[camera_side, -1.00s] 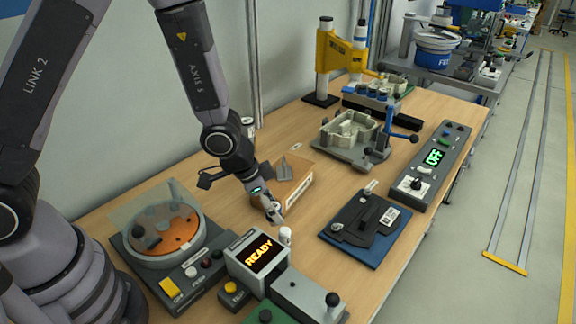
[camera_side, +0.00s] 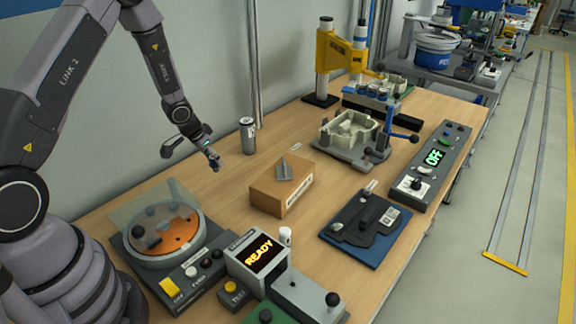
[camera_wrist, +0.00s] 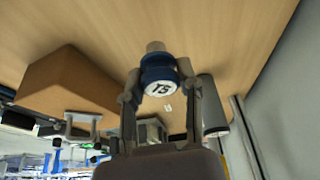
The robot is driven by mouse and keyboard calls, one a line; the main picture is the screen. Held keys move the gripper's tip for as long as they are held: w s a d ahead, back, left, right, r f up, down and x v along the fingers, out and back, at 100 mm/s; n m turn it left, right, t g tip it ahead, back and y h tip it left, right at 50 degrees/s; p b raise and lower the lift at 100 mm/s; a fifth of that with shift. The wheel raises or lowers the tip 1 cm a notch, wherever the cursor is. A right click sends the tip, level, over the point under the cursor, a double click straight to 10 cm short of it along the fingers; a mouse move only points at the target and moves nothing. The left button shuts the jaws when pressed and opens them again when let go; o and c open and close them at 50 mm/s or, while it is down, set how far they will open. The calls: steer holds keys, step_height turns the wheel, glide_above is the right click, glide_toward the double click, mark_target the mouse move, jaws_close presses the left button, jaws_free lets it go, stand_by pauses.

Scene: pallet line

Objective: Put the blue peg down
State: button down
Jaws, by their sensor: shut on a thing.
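The blue peg (camera_wrist: 158,74) is between the two fingers of my gripper (camera_wrist: 160,92) in the wrist view. It has a blue collar, a grey tip and a white face marked "TS" or similar. In the side view my gripper (camera_side: 214,163) is above the wooden table, left of the cardboard box, and it is shut on the peg, which shows there only as a small dark shape. The peg appears clear of the table, though the exact height is hard to tell.
The cardboard box (camera_side: 268,193) with a grey bracket on top stands to the right. A grey metal can (camera_side: 247,136) stands near the wall. A turntable unit (camera_side: 128,262) and a READY display (camera_side: 259,254) are in front. The table (camera_side: 222,208) is bare below the gripper.

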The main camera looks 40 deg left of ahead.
steer(key=shift+f, duration=2.75)
steer(key=c, duration=0.7)
jaws_free()
steer(key=shift+f, duration=0.15)
steer(key=shift+c, duration=0.2)
